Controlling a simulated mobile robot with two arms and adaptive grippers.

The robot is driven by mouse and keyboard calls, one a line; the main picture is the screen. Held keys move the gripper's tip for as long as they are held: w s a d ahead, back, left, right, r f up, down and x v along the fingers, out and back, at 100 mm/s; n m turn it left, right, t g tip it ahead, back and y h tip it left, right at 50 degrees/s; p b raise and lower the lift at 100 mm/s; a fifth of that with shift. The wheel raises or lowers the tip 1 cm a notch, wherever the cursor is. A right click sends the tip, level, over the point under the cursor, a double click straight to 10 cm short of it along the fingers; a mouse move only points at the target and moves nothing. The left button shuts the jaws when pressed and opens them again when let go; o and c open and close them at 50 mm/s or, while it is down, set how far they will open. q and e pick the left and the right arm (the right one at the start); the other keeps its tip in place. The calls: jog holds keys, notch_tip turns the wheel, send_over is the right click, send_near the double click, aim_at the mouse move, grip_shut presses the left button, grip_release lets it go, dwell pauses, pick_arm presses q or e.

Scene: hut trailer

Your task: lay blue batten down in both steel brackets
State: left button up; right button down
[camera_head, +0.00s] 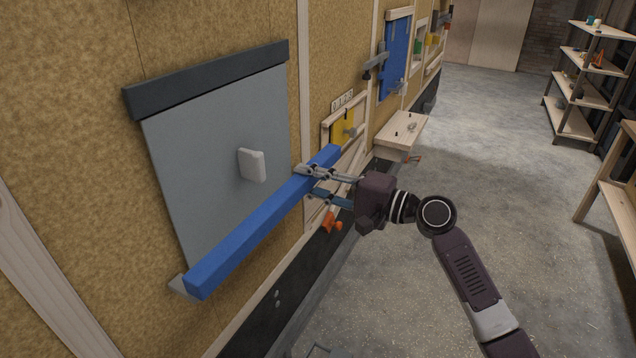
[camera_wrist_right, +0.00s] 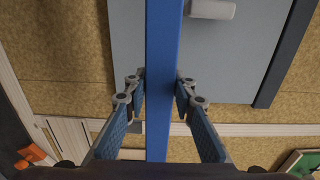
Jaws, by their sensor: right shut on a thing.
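The blue batten (camera_head: 250,232) is a long square bar running along the wall in front of a grey panel (camera_head: 205,130). My right gripper (camera_head: 305,180) is shut on it near its far end, with a finger on each side. The batten also runs up the middle of the right wrist view (camera_wrist_right: 164,60). A steel bracket (camera_head: 179,287) shows at the batten's near end, mostly hidden by it; I cannot tell whether the batten rests in it. The other bracket is not clearly seen near my gripper. My left gripper is out of view.
A pale block (camera_head: 252,165) sticks out from the panel above the batten. A dark rail (camera_head: 215,75) tops the panel. A yellow panel (camera_head: 343,128), an orange clamp-like thing (camera_head: 331,222) and a small wooden shelf (camera_head: 403,132) lie beyond.

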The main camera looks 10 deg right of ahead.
aim_at(272, 186)
jog(key=shift+b+x, duration=0.45)
jog(key=shift+x, duration=2.9)
jog(key=shift+f+b, duration=1.85)
jog(key=shift+f, duration=0.25)
jog(key=c, duration=1.5)
grip_release()
jog(key=shift+c, duration=0.2)
jog(key=shift+o, duration=0.4)
jog(key=shift+f, duration=0.1)
jog(key=o, duration=0.7)
jog(key=shift+s+d, duration=0.15)
jog(key=shift+d, duration=0.05)
